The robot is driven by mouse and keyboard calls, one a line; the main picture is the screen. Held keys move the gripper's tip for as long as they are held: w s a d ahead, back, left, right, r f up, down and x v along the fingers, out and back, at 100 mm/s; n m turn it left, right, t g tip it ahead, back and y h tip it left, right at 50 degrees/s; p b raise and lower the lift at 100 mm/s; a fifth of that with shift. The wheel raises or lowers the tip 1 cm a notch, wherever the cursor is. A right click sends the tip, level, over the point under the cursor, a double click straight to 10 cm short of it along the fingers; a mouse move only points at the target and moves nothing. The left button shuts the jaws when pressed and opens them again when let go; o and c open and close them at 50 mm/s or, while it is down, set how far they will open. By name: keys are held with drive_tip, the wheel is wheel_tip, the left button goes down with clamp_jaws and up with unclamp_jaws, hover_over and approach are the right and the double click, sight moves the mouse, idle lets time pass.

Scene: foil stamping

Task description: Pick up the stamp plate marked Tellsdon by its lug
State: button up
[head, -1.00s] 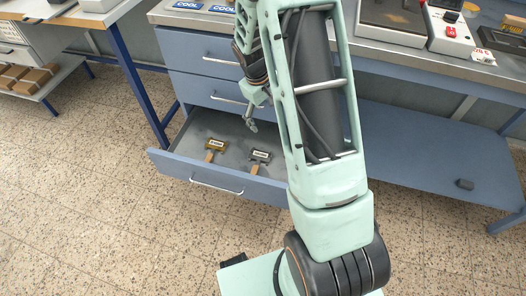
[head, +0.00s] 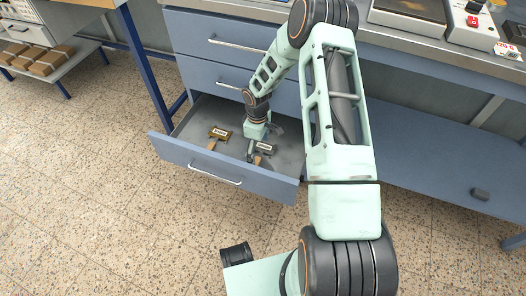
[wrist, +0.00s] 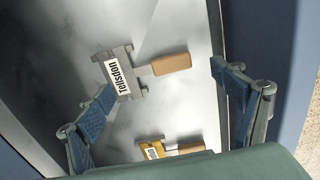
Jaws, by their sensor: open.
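The stamp plate marked Tellsdon (wrist: 122,75) is grey with a white label and lies flat in the open drawer. Its tan lug (wrist: 171,64) points right in the wrist view. In the head view the grey plate (head: 265,147) lies beside my gripper (head: 256,145), which partly hides it. My gripper (wrist: 155,100) is open, its two blue-padded fingers apart on either side of the Tellsdon plate and lug. It appears above them and holds nothing.
A brass stamp plate (wrist: 152,150) with a tan lug lies in the same drawer, left of the grey one in the head view (head: 219,133). The drawer front (head: 215,170) and side walls surround both. A small dark block (head: 480,194) lies on the lower shelf.

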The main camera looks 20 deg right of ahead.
sight(258, 159)
wheel_tip(258, 159, down, 5)
drive_tip(key=shift+a+f+b, duration=0.1)
drive_tip(key=shift+f+b, duration=0.05)
drive_tip(key=shift+b, duration=0.8)
drive_tip(key=shift+c, duration=0.3)
